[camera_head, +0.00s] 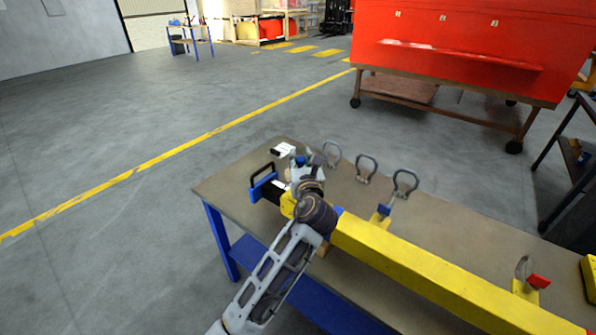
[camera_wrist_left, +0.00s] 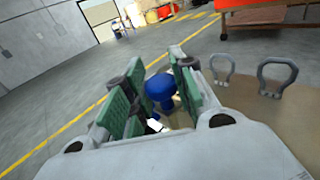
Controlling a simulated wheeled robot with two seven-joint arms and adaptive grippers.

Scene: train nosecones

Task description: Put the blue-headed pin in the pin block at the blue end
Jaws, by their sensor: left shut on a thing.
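My left gripper (camera_head: 303,168) is over the left end of the table. It is shut on the blue-headed pin, whose round blue head (camera_wrist_left: 160,92) shows between the green finger pads in the left wrist view. The pin's lower part is mostly hidden by the gripper. A long yellow beam (camera_head: 430,276) lies along the table. A blue bracket with a black handle (camera_head: 262,184) is at its left end. A small yellow block with a blue top (camera_head: 382,213) sits beside the beam; I cannot tell if it is the pin block. My right gripper is not in view.
Grey shackles stand along the back of the table (camera_head: 222,190), one of them (camera_head: 366,168) right of my gripper. A red piece (camera_head: 538,281) sits on a yellow block near the right end. A large red body on a wheeled frame (camera_head: 470,45) stands behind.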

